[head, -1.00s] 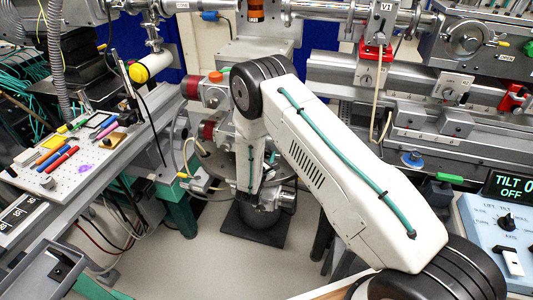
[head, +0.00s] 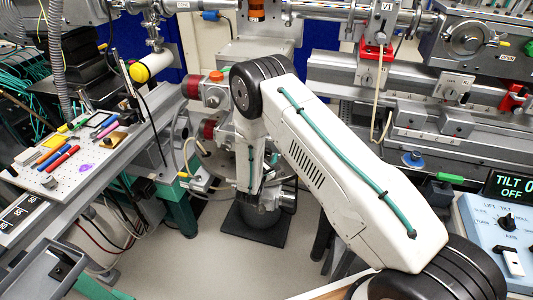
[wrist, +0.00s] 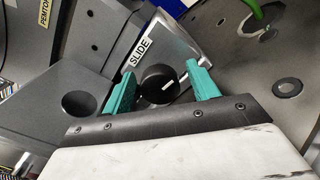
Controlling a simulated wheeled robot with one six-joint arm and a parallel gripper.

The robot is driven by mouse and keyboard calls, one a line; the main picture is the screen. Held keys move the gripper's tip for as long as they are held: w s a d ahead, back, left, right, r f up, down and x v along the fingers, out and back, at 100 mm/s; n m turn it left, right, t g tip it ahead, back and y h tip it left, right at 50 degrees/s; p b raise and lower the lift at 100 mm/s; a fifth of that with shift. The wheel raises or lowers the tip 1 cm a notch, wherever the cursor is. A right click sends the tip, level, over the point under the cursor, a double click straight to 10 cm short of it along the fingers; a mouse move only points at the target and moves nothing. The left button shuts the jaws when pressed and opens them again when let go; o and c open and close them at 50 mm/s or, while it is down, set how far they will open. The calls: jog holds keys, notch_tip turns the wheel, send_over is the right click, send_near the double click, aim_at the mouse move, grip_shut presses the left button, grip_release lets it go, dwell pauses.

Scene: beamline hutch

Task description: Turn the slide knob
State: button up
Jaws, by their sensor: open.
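The slide knob (wrist: 159,84) is a round black knob with a white mark line, seen in the wrist view beside a white label reading SLIDE (wrist: 137,52). My gripper (wrist: 160,87) has two teal fingers, open, one on each side of the knob. The left finger looks very near the knob and the right one has a wider gap; I cannot tell whether either touches it. In the head view my white arm covers the middle, and the knob and gripper tips cannot be made out there.
A grey metal plate (wrist: 285,60) with holes and a green cable (wrist: 256,10) lie right of the knob. In the head view, a pegboard bench (head: 85,180) with coloured items is at left, and a control box (head: 500,235) with a TILT display is at right.

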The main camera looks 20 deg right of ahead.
jog(key=v, duration=0.7)
jog(key=shift+s+a, duration=0.2)
jog(key=shift+a, duration=0.15)
jog(key=n, duration=0.4)
jog(key=shift+s+n, duration=0.1)
jog(key=shift+n, duration=0.2)
jog(key=n, duration=0.4)
jog(key=shift+w+d, duration=0.4)
jog(key=shift+w, duration=0.1)
jog(key=x, duration=0.6)
jog(key=shift+w+d, duration=0.15)
jog(key=shift+w, duration=0.1)
